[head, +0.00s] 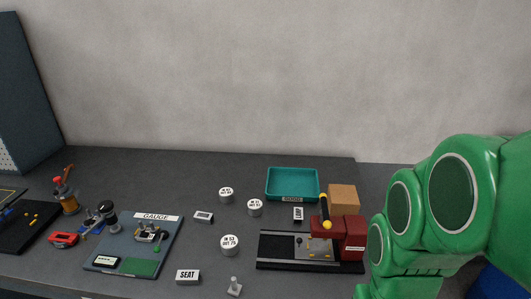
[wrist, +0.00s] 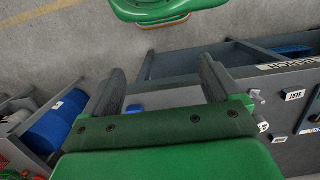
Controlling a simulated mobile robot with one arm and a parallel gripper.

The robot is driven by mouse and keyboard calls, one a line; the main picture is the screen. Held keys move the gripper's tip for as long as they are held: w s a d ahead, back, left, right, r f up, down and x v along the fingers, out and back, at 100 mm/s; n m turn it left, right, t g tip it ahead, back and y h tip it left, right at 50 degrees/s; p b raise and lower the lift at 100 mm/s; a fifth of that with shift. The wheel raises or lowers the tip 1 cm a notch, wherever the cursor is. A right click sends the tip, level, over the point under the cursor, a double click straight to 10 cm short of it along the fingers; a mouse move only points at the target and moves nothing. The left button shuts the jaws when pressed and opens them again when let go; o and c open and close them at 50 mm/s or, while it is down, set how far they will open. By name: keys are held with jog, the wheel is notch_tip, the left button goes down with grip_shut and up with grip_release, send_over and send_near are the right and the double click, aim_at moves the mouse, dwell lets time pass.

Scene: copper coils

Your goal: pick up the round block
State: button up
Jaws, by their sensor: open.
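Three white round blocks with printed labels stand on the grey bench in the head view. One (head: 229,244) is near the middle and reads about "IN 53 OUT 75". Another (head: 254,208) is farther back, and the third (head: 226,194) is behind it to the left. I cannot tell which one the task names. My gripper (wrist: 162,68) shows in the wrist view, open and empty, with its fingers apart. It is off the bench's side, over the floor and lower framework, away from the blocks. The head view shows my green arm but not the gripper.
A teal tray (head: 292,184) stands at the back, beside a cardboard-coloured box (head: 343,199). A red and black press (head: 350,238) is at the right. The gauge board (head: 120,262) lies left, and a SEAT label block (head: 188,276) is in front. A blue cylinder (wrist: 55,122) lies low.

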jog(key=n+t, duration=0.2)
jog(key=n, duration=3.1)
send_over(229, 241)
notch_tip(229, 241, down, 14)
jog(key=shift+w+a+r, duration=0.1)
jog(key=shift+a, duration=0.05)
jog(key=shift+w+a+f+n, duration=0.1)
jog(key=shift+a+f+n, duration=0.15)
jog(key=shift+f+n, duration=0.1)
jog(key=shift+s+d+f, duration=0.1)
jog(key=shift+d+f, duration=0.05)
jog(key=shift+f, duration=0.9)
jog(key=shift+s+d+f, duration=0.1)
jog(key=shift+d+f, duration=0.1)
jog(key=shift+f, duration=0.85)
jog(key=shift+s+d+f, duration=0.1)
jog(key=shift+d+f, duration=0.05)
jog(key=shift+f, duration=0.9)
jog(key=shift+w+f, duration=0.1)
jog(key=shift+f, duration=0.5)
jog(key=c, duration=1.3)
